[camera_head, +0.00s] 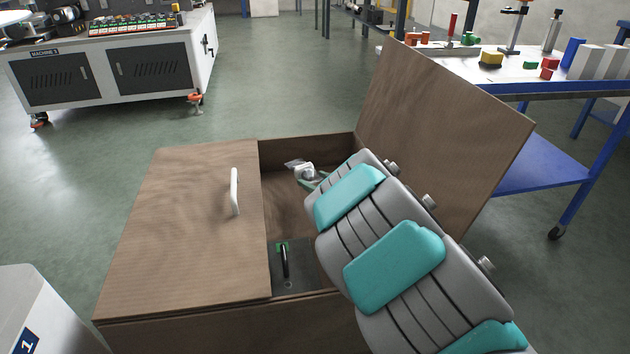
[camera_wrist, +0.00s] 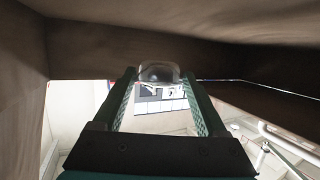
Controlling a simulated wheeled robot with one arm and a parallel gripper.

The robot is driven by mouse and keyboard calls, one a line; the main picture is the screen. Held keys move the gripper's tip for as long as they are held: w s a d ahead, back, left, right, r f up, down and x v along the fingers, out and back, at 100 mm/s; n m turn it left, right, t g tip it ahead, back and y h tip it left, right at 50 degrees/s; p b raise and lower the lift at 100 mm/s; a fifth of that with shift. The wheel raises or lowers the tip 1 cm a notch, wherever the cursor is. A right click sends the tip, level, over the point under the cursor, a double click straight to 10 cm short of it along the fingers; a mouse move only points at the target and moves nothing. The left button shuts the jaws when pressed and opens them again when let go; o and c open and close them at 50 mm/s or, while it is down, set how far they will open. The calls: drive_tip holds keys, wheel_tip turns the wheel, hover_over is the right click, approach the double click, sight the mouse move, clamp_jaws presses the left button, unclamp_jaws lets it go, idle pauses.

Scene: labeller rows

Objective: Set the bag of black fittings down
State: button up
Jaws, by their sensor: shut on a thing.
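My gripper (camera_head: 312,182) reaches down into the open right part of a wooden box, mostly hidden behind my grey and teal arm. The bag of black fittings (camera_head: 297,165) shows as a small clear and whitish shape at the gripper, near the box's back wall. In the wrist view, my gripper (camera_wrist: 160,80) has its two green fingers either side of the clear bag (camera_wrist: 160,69), which has dark contents, and is shut on it. Whether the bag touches the box floor cannot be told.
The wooden box (camera_head: 200,297) has a closed left lid (camera_head: 195,245) with a white handle and a raised right lid (camera_head: 440,130). A black and green item (camera_head: 284,260) lies inside at the front. A blue workbench (camera_head: 545,175) stands right, a white cabinet (camera_head: 160,65) back left.

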drive_tip(key=shift+f, duration=0.4)
drive_tip(key=shift+f, duration=0.2)
drive_tip(key=o, duration=1.4)
drive_tip(key=shift+r, duration=0.1)
drive_tip(key=shift+r, duration=0.3)
drive_tip(key=v, duration=0.7)
drive_tip(key=p+v, duration=0.1)
drive_tip(key=v, duration=0.2)
drive_tip(key=shift+s+d+r, duration=0.15)
drive_tip(key=shift+d+r, duration=0.05)
drive_tip(key=shift+r, duration=0.15)
drive_tip(key=shift+s+d+r, duration=0.15)
drive_tip(key=shift+s+d, duration=0.25)
drive_tip(key=shift+s, duration=0.2)
